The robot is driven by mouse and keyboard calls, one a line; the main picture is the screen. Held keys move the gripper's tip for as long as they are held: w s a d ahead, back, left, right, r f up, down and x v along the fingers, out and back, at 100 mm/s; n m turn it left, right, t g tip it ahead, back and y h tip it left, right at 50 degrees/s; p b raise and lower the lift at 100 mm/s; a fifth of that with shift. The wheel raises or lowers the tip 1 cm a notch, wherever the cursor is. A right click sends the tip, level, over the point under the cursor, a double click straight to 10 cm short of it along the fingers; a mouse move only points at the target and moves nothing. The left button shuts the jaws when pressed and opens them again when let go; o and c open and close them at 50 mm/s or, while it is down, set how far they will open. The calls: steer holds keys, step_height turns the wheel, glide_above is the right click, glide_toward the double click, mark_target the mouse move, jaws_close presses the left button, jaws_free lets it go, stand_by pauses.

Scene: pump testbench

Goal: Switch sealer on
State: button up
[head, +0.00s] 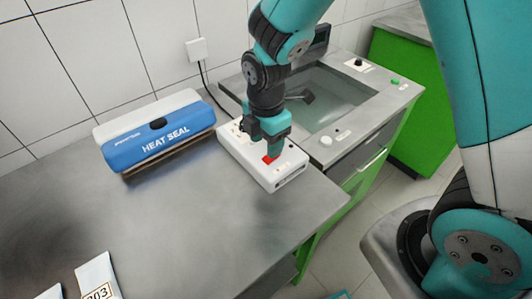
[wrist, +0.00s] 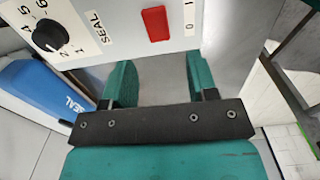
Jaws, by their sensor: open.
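The heat sealer (head: 155,132), blue and white and marked HEAT SEAL, stands on the table against the wall; its blue body (wrist: 40,92) shows at the left of the wrist view. To its right lies a white control box (head: 285,170) with a red rocker switch (head: 270,159). In the wrist view the red switch (wrist: 157,24) has I and 0 marks to its right, and a black dial (wrist: 50,38) is to its left. My gripper (wrist: 160,80) is open and empty, pointing at the box. In the head view my gripper (head: 273,150) is over the switch; contact cannot be told.
A wall socket (head: 196,49) with a cable is behind. White pouches (head: 98,275) lie at the front left. The table's middle is clear.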

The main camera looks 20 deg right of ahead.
mark_target(266, 160)
step_height(266, 160, down, 5)
stand_by(0.3)
